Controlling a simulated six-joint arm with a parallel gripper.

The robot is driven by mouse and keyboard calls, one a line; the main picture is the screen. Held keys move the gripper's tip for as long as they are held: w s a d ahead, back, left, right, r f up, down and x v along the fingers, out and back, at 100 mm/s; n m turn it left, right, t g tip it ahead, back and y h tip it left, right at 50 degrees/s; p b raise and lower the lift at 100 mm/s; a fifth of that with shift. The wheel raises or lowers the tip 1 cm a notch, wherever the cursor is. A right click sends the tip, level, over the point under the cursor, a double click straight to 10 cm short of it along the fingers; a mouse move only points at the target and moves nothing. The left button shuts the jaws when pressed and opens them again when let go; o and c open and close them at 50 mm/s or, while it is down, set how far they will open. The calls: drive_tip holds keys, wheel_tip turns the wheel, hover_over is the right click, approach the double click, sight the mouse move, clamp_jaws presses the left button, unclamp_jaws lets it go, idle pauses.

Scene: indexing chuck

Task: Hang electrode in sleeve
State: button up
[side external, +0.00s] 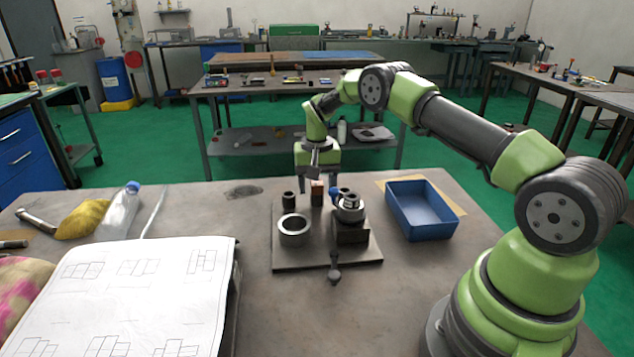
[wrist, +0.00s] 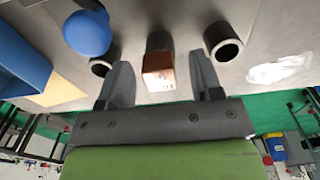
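The electrode appears to be a copper-coloured block (side external: 317,194) standing on the base plate (side external: 305,262). In the wrist view the copper block (wrist: 158,72) lies between my gripper's fingers, with a gap on each side. My gripper (side external: 321,178) points down at the block and is open; its two fingers (wrist: 161,85) show apart. A dark hollow sleeve (side external: 288,200) stands left of the block, and shows at right in the wrist view (wrist: 223,42). Another dark hollow end (wrist: 103,64) shows near the blue ball (wrist: 87,32). I cannot tell which is the task's sleeve.
The chuck (side external: 349,209) sits on a dark block (side external: 351,233), beside the blue ball. A pale ring (side external: 294,230) and a small knobbed part (side external: 334,271) are nearer the front. A blue tray (side external: 420,208) is right; drawings (side external: 150,290) and a bottle (side external: 119,212) are left.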

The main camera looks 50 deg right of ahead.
wheel_tip(320, 180, up, 10)
drive_tip(key=shift+f, duration=0.1)
idle(0.5)
drive_tip(key=s+a+r+n+t, duration=0.1)
drive_tip(key=s+a+r+t, duration=0.1)
drive_tip(key=s+a+r, duration=0.55)
drive_tip(key=s+a+r+n+t, duration=0.2)
drive_tip(key=s+a+r, duration=0.15)
drive_tip(key=r, duration=0.65)
drive_tip(key=s+a+n+t+y, duration=0.1)
drive_tip(key=s+a, duration=0.2)
drive_tip(key=s, duration=0.5)
drive_tip(key=s+a+n+t+y, duration=0.1)
drive_tip(key=s+a+t, duration=0.1)
drive_tip(key=s, duration=0.6)
drive_tip(key=shift+a+f, duration=0.3)
drive_tip(key=shift+a, duration=0.35)
